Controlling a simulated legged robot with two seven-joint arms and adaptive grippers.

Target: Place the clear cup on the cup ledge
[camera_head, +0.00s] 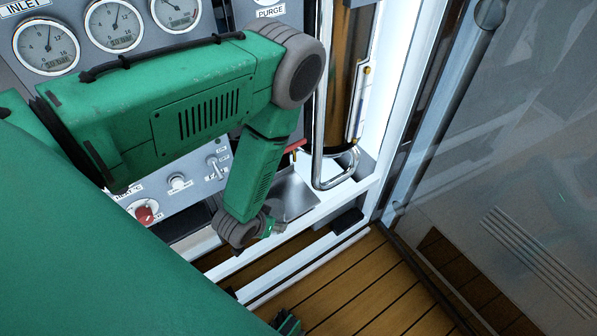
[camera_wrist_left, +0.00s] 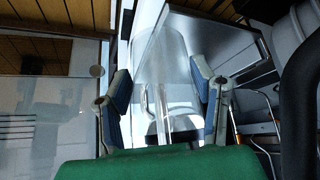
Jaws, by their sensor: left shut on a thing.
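My left gripper (camera_head: 274,227) reaches down in front of the panel's lower edge in the head view. In the left wrist view its two padded fingers (camera_wrist_left: 165,92) stand on either side of a clear, see-through cup (camera_wrist_left: 165,70) and are shut on it. The cup's outline is faint against the bright background. A shiny metal recessed tray, which looks like the cup ledge (camera_head: 296,196), lies just behind and right of the gripper in the head view. The cup is hard to make out there, and I cannot tell whether it touches the ledge.
A bent metal pipe (camera_head: 319,150) and a brown cylinder (camera_head: 341,75) stand right of the ledge. The panel has gauges (camera_head: 46,46), a red knob (camera_head: 145,213) and switches. A transparent door (camera_head: 500,150) stands open at right. Wooden floor (camera_head: 350,285) lies below.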

